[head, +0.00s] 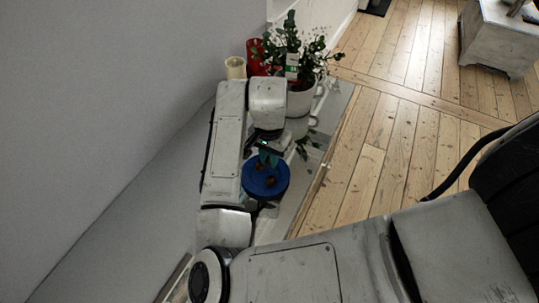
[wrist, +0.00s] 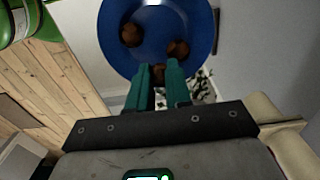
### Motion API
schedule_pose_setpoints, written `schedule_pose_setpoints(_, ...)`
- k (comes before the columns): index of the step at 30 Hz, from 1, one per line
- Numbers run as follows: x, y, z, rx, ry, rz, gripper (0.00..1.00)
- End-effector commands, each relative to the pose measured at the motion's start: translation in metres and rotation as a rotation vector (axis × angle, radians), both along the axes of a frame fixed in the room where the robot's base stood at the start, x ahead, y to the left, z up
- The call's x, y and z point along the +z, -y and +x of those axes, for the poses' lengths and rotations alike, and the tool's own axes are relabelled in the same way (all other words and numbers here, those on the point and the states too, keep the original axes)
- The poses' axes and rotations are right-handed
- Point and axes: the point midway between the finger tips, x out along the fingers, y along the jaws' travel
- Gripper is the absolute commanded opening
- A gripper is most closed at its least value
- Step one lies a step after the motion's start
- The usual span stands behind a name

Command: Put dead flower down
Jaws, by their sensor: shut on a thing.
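I cannot tell whether this is the dead flower; no stem or petals show there. The blue bowl (wrist: 112,25) also holds other brown round things (wrist: 131,35).
A red vase-like thing (head: 256,58) and a cream cylinder (head: 235,68) stand by the wall, left of the plant. The bowl and pot are on a shiny, reflecting surface (head: 338,98). Bare floorboards (head: 400,125) lie open to the right. A whitish piece of furniture (head: 498,40) is far right.

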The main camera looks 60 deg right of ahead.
Motion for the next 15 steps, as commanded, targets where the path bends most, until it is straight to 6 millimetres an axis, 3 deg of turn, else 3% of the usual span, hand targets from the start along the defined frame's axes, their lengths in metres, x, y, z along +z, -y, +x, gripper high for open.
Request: schedule_pose_setpoints(15, -0.012, 0.0, 0.0, 0.001, -0.001, 0.001, 0.0)
